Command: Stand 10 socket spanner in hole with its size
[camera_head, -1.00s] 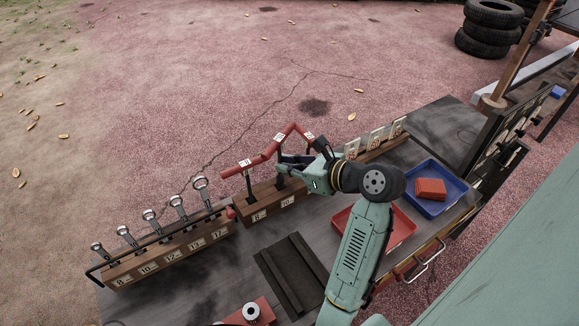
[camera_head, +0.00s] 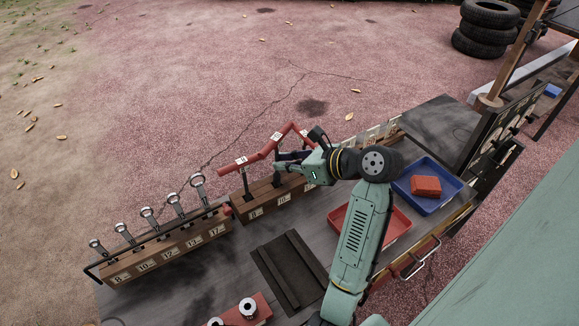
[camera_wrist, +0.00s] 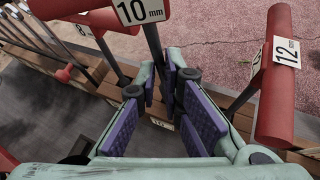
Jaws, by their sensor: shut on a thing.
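The 10 mm socket spanner, a dark shaft with a red T-handle (camera_head: 264,150) and a "10 mm" label, stands roughly upright over the wooden block (camera_head: 235,207). Its label (camera_wrist: 143,11) is near the top of the wrist view. My gripper (camera_head: 283,165) is shut on its shaft below the handle; the fingers also show in the wrist view (camera_wrist: 165,82). The shaft goes down to the block near the "10" plate (camera_head: 283,199). The fingers hide its lower end, so I cannot tell how deep it sits.
The 8 mm spanner (camera_head: 232,164) stands left and the 12 mm spanner (camera_wrist: 275,85) close right of my gripper. A rack (camera_head: 165,250) of several ring spanners is at left. A red tray (camera_head: 396,228) and blue tray (camera_head: 437,204) lie right.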

